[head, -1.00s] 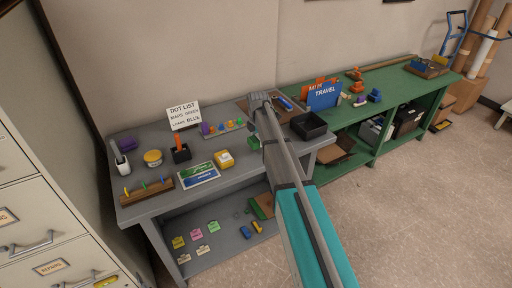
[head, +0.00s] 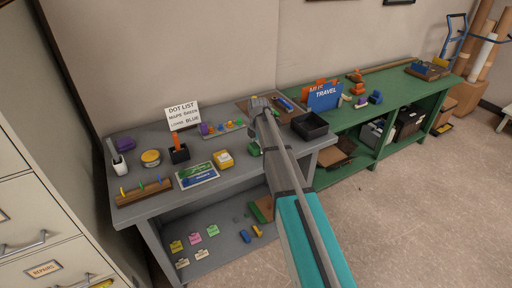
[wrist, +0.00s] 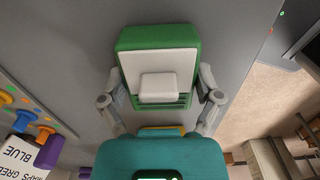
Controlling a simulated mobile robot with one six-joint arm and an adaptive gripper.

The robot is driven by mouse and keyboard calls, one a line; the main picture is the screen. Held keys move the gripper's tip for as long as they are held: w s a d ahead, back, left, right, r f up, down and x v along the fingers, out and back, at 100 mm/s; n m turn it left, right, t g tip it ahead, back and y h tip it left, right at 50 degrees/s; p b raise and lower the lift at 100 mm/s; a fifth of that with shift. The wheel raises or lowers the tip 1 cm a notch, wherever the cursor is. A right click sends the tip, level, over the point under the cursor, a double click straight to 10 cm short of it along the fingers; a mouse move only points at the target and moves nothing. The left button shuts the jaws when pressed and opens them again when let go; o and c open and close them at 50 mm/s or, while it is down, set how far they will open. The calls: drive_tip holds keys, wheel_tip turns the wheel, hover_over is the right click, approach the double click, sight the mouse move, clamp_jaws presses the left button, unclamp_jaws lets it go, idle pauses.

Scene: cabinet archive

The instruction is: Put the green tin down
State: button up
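The green tin (wrist: 127,40), with a white panel and a raised white block on its face, fills the top middle of the wrist view. My gripper (wrist: 160,82) has one finger against each side of it, and the fingers look closed on the tin. In the head view the green tin (head: 254,149) shows just left of my arm, near the front of the grey table (head: 150,205). My fingers are hidden behind the arm there. I cannot tell whether the tin's underside touches the tabletop.
A black tray (head: 309,126) stands to the right. A peg tray (head: 222,129) and a sign (head: 183,115) stand behind.

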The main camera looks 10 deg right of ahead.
sight(258, 144)
drive_tip(key=shift+o, duration=0.8)
drive_tip(key=shift+r, duration=0.2)
wheel_tip(258, 144, up, 12)
drive_tip(key=p, duration=1.2)
idle(0.4)
drive_tip(key=shift+s, duration=0.1)
